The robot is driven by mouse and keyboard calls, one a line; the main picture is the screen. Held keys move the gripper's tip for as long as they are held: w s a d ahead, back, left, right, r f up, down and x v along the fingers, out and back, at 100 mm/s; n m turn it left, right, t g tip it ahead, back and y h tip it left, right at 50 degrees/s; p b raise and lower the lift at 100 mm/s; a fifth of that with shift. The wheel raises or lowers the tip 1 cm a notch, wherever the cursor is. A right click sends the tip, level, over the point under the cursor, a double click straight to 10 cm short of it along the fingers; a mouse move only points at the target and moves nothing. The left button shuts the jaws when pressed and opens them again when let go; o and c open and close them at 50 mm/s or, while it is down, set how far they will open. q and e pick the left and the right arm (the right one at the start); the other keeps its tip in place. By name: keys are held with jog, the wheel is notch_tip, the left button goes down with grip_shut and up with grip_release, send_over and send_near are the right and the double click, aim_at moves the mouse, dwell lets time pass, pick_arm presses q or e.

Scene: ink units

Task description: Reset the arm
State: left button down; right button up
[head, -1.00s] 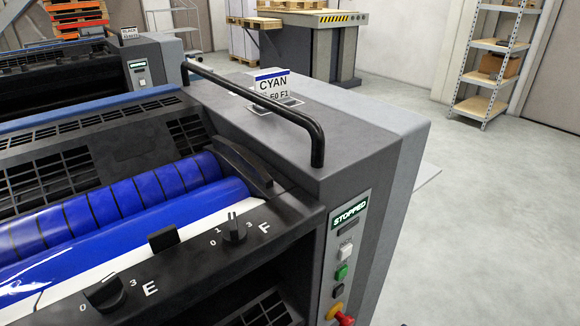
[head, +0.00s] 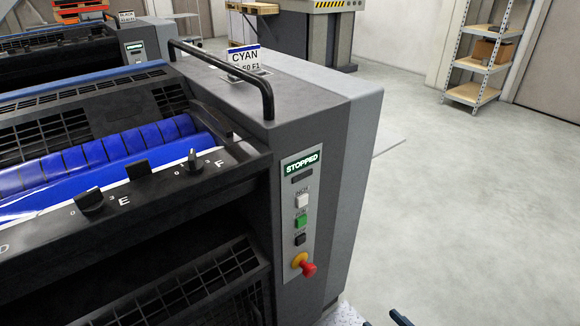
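Small dark parts (head: 400,318) poke in at the bottom edge, right of the cyan press unit. They may be the tip of my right gripper, but too little shows to tell whether it is open or shut. My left gripper is not in view. The cyan press unit (head: 315,112) stands at the left and middle, with a sign (head: 244,60) reading CYAN on top. Its side panel display (head: 302,163) reads STOPPED. Neither gripper is seen touching the unit.
The panel carries a white button (head: 302,201), a green button (head: 301,222), a black button (head: 299,239) and a red knob (head: 307,268). A black handrail (head: 215,62) crosses the top. Knobs marked E (head: 89,202) and F (head: 194,161) sit left. Floor at right is clear.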

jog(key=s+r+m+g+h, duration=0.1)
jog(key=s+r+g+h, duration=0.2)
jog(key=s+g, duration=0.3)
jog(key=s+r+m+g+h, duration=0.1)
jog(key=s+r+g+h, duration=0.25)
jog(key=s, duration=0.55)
pick_arm(q)
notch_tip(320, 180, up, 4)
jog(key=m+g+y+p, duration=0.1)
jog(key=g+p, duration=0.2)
jog(key=p, duration=1.2)
jog(key=shift+p, duration=0.4)
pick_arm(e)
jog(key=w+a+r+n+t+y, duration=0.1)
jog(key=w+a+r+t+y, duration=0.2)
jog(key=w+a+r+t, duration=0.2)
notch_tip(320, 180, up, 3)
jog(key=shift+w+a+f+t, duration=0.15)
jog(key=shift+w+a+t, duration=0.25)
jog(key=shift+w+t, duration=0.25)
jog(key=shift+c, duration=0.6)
